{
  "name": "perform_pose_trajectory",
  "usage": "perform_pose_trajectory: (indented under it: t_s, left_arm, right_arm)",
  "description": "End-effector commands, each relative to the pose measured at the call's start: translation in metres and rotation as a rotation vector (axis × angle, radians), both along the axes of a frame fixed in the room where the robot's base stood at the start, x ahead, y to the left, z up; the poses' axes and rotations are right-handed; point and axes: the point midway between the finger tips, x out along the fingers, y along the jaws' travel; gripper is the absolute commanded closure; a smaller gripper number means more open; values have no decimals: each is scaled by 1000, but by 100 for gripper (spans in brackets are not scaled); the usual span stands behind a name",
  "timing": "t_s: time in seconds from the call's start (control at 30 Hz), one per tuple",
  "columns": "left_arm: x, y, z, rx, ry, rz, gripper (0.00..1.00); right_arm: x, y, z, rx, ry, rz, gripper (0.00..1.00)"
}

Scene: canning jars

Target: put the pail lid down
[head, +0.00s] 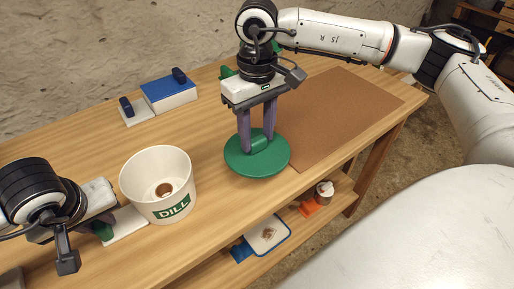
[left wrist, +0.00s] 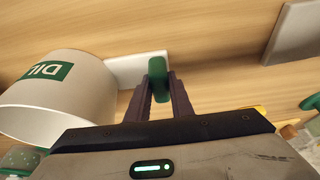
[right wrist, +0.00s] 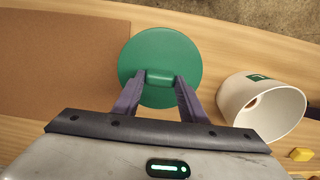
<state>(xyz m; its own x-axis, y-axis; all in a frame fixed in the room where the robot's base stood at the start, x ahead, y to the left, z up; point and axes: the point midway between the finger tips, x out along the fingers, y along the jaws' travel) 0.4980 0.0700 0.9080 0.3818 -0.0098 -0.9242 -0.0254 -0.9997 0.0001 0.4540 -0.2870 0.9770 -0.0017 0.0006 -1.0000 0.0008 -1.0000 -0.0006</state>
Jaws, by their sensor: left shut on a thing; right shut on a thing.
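The green pail lid (head: 250,163) is a round disc with a raised handle bar. My right gripper (head: 257,138) points down and is shut on that bar, which also shows in the right wrist view (right wrist: 160,77). The lid is level, between the pail and the brown mat; I cannot tell whether it touches the table. The white pail (head: 140,180), labelled DILL, stands open and upright left of the lid, with something small and brown inside. My left gripper (head: 100,228) is shut on a green handle (left wrist: 158,72) at a white plate (left wrist: 128,66) beside the pail.
The brown mat (head: 345,108) lies clear on the table's right part. A blue-and-white block (head: 168,94) and a white plate with a dark blue handle (head: 136,117) stand at the back. A lower shelf (head: 285,230) holds a tray and small items.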

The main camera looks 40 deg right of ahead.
Motion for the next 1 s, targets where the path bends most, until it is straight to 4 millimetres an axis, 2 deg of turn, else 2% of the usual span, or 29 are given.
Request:
perform_pose_trajectory:
  t_s: [0.17, 0.4, 0.87, 0.9, 0.97, 1.0]
  left_arm:
    - [0, 0, 0, 0, -1, 1, 100]
    - [0, 0, 0, 0, -1, 1, 100]
    - [0, 0, 0, 0, -1, 1, 100]
    - [0, 0, 0, 0, -1, 1, 100]
    - [0, 0, 0, 0, -1, 1, 100]
    - [0, 0, 0, 0, -1, 1, 100]
  right_arm:
    - [0, 0, -14, -1, 0, -1, 83]
    - [0, 0, -44, 0, 1, -1, 83]
    - [1, 0, -51, 0, -2, -2, 83]
    - [1, 0, -50, 0, -2, -2, 55]
    - [1, 0, -50, 0, -2, -2, 45]
    - [1, 0, -50, 0, -2, -2, 43]
